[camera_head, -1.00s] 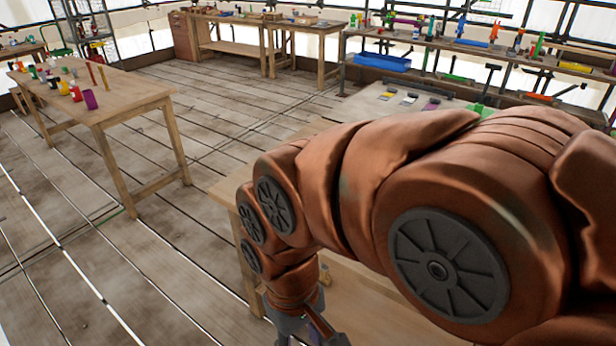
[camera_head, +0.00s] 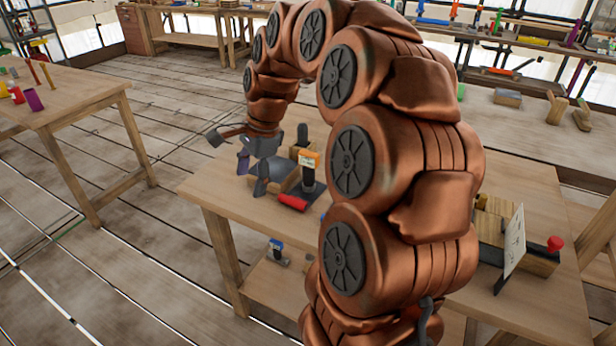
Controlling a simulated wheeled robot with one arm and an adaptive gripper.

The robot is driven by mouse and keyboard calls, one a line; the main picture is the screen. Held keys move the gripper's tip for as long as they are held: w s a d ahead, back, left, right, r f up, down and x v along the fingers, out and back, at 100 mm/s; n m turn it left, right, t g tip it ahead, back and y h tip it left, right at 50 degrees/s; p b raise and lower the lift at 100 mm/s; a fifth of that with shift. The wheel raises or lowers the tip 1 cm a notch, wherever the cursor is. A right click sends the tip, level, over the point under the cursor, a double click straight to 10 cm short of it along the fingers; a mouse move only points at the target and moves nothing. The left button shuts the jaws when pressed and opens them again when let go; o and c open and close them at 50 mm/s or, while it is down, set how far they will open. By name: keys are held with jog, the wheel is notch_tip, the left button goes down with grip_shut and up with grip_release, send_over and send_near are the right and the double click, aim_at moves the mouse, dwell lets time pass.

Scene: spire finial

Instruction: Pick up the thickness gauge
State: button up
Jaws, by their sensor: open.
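I cannot tell for sure which thing is the thickness gauge. My gripper (camera_head: 248,168) is open above the left part of this table, pointing down, just left of the black and orange tool. No object shows clearly between the fingers. My arm hides the middle of the table.
A white card (camera_head: 510,250), a red knob (camera_head: 555,243) and wooden blocks are at the table's right. A small blue-topped item (camera_head: 276,246) is on the lower shelf. Another table (camera_head: 75,98) stands left. Open floor (camera_head: 130,250) lies between the tables.

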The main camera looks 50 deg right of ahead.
jog(key=w+d+f+m+t+b, duration=0.1)
jog(key=d+m, duration=0.2)
jog(key=d, duration=0.2)
jog(key=w+d+f+m, duration=0.1)
jog(key=w+d+m, duration=0.1)
jog(key=d, duration=0.3)
jog(key=m+t+h+b, duration=0.1)
jog(key=m, duration=0.7)
send_over(306, 166)
jog(key=s+d, duration=0.2)
jog(key=shift+x, duration=0.9)
jog(key=shift+d+f, duration=0.1)
jog(key=shift+f, duration=0.1)
jog(key=shift+w+f, duration=0.1)
jog(key=shift+f, duration=0.2)
jog(key=shift+p+x, duration=0.55)
jog(key=shift+x, duration=2.8)
jog(key=shift+c, duration=0.2)
grip_shut()
